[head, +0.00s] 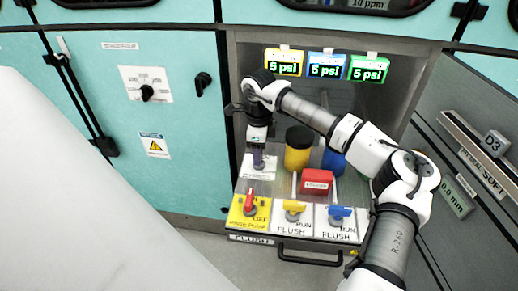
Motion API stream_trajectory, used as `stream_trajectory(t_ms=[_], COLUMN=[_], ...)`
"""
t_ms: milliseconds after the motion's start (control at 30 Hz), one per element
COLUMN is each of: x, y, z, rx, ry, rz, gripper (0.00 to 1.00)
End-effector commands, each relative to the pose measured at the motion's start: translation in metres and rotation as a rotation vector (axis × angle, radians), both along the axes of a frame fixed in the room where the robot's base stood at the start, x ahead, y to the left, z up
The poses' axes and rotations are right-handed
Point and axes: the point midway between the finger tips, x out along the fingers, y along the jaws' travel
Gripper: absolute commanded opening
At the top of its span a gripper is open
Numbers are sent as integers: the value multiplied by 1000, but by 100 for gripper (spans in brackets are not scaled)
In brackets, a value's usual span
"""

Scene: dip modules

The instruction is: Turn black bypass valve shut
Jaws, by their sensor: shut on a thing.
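A small dark, purplish-black valve handle (258,163) stands on a white labelled plate (268,175) at the back left of the pull-out drawer. I take it to be the black bypass valve; its label is too small to read. My gripper (257,150) points down from above and is shut on the handle. The jaws and wrist hide the handle's upper part, so its exact angle cannot be told.
A red handle (250,203) on a yellow plate, a yellow handle (293,208) and a blue handle (338,213) line the drawer's front. A yellow canister (298,150), a blue canister (333,161) and a red box (317,181) stand close to the right.

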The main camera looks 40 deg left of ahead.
Motion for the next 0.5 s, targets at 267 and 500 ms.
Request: stream_trajectory(t_ms=[267,500], x=[0,1], y=[0,0], z=[-1,-1], rx=[0,-2], ry=[1,-1], rz=[-66,-233], gripper=[28,28])
